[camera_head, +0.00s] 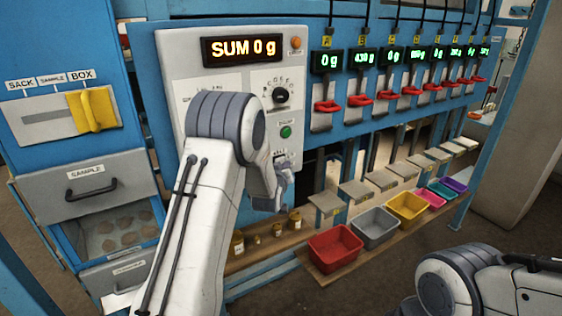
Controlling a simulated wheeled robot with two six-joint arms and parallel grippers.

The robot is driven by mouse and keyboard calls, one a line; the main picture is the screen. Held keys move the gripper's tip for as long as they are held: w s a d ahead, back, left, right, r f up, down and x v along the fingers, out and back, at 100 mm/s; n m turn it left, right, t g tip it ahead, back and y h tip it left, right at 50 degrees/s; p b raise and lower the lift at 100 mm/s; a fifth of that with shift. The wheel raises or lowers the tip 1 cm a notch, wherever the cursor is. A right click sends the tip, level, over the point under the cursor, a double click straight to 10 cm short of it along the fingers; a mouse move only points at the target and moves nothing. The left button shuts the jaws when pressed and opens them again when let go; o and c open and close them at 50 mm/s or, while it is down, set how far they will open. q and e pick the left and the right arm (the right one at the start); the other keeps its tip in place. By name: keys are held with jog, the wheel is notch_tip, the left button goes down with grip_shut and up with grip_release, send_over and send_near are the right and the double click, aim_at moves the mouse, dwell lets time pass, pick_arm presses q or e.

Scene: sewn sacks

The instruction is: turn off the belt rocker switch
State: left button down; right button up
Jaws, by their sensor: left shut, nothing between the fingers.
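The grey control panel (176,62) carries a "SUM 0 g" display, a rotary dial (281,96) and a green button (286,132). Below the green button is a small label (278,153), too small to read surely. The belt rocker switch cannot be made out; my left arm and gripper cover that lower part of the panel. My left gripper (284,172) is shut and empty, close in front of the panel below the label. Whether it touches the panel I cannot tell. My right arm shows at the lower right, but its gripper is out of view.
A yellow slider (93,109) and a sample drawer (90,188) are on the left. Scales with red handles (327,106) line the right. Below are coloured bins, the nearest red (335,249), and small jars (294,221) on a wooden shelf.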

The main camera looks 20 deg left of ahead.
pick_arm(q)
jog(key=shift+w+a, duration=0.1)
dwell(0.5)
jog(key=shift+w+a, duration=0.15)
jog(key=shift+a, duration=0.1)
jog(key=shift+w+a+r+b, duration=0.1)
jog(key=shift+w+a+b, duration=0.1)
jog(key=shift+b, duration=0.2)
dwell(0.5)
jog(key=shift+s+d, duration=0.1)
jog(key=shift+s+d+b, duration=0.35)
jog(key=shift+d+b, duration=0.05)
jog(key=shift+d, duration=0.05)
jog(key=shift+d, duration=0.1)
